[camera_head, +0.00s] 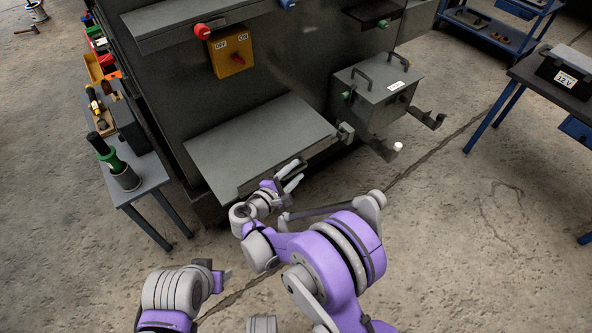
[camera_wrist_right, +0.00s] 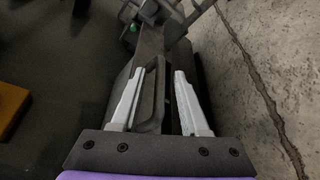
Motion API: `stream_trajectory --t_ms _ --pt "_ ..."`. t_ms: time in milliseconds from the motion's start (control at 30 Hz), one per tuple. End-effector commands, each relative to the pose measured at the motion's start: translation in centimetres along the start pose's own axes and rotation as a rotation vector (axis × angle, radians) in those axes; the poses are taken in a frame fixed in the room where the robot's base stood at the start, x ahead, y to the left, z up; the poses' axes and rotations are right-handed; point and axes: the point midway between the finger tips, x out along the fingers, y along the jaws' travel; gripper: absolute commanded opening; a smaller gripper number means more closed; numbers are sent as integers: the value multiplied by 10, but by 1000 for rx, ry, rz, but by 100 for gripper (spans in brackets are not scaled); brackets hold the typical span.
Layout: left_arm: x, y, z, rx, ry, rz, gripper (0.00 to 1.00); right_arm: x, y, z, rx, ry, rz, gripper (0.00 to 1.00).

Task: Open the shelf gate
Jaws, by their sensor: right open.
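The grey shelf (camera_head: 255,140) juts from the side of the large dark enclosure, with a dark strip along its front edge that looks like the gate (camera_head: 315,152). My right gripper (camera_head: 291,176) is at this front edge, jaws open. In the right wrist view a dark loop handle (camera_wrist_right: 160,85) lies between the two pale fingers of the right gripper (camera_wrist_right: 155,100), with gaps showing beside it. I cannot tell whether either finger touches it.
A grey box with handles (camera_head: 376,90) is mounted right of the shelf, with brackets sticking out below. A yellow switch plate (camera_head: 231,50) is above. A side bench (camera_head: 150,178) with tools stands left, a blue-legged table (camera_head: 560,85) right. The floor in front is clear.

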Motion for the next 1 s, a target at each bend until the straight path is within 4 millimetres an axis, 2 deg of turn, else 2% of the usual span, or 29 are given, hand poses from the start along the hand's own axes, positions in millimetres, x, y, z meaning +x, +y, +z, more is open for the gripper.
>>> stream_trajectory --t_ms 67,300,767,1000 --pt "0 0 0 0 0 0 50 0 0 0 0 0 0 43" --pt "0 0 0 0 0 0 50 0 0 0 0 0 0 0" --pt "2 0 1 0 -1 0 50 0 -2 0 17 0 7 0" --pt "12 0 4 0 -5 0 50 1 -9 -1 115 0 47 0"
